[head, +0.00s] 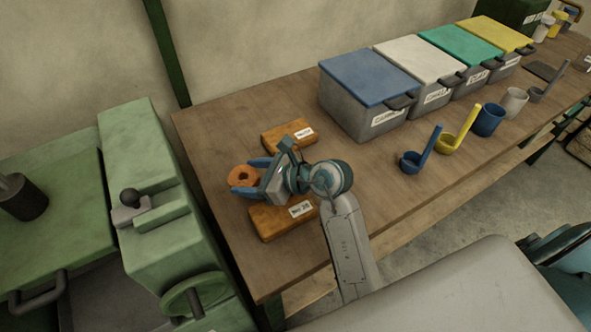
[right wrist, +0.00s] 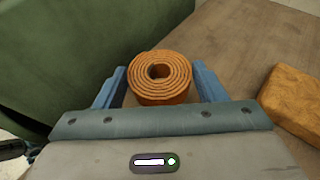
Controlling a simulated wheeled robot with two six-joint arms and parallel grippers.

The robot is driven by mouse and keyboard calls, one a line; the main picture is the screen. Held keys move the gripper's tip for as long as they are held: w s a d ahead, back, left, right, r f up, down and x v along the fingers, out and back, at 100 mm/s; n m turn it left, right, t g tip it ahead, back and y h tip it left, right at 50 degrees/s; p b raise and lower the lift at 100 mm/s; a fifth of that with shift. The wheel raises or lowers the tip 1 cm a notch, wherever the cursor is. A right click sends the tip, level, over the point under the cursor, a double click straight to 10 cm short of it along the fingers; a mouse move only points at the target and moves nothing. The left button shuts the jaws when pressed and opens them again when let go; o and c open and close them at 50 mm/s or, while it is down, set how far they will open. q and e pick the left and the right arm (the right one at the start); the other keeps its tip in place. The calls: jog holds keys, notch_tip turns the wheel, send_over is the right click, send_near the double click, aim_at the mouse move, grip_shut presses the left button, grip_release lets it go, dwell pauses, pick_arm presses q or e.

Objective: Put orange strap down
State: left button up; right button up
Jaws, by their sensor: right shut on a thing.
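The orange strap (head: 243,176) is a rolled coil with a hole in its middle. It is between the blue fingers of my right gripper (head: 251,176), over the left end of the wooden table (head: 215,135). In the right wrist view the coiled strap (right wrist: 160,78) shows its spiral end, with a blue finger of my right gripper (right wrist: 160,88) on each side. The gripper is shut on the strap. I cannot tell whether the strap touches the table. My left gripper is not in view.
Labelled wooden blocks lie behind (head: 288,134) and in front (head: 284,217) of the gripper. A green machine (head: 150,180) stands close to the table's left edge. A blue-lidded bin (head: 368,78) heads a row of bins. A blue ladle (head: 412,162) and cups stand farther right.

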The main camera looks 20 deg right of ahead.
jog(key=w+d, duration=0.1)
jog(key=d, duration=0.3)
jog(key=w+d+f+b, duration=0.1)
jog(key=d, duration=0.4)
jog(key=w+d+b, duration=0.1)
jog(key=d, duration=0.3)
jog(key=shift+w+d+f, duration=0.2)
jog(key=shift+w, duration=0.15)
notch_tip(320, 180, down, 3)
jog(key=b, duration=0.2)
jog(key=shift+a+f+b, duration=0.1)
jog(key=shift+f+b, duration=0.05)
jog(key=shift+b, duration=0.2)
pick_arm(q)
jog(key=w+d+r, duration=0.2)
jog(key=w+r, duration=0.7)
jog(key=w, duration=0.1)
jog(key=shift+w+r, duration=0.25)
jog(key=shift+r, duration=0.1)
pick_arm(e)
jog(key=shift+f, duration=0.1)
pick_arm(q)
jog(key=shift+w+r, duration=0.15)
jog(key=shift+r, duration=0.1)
pick_arm(e)
jog(key=o, duration=0.7)
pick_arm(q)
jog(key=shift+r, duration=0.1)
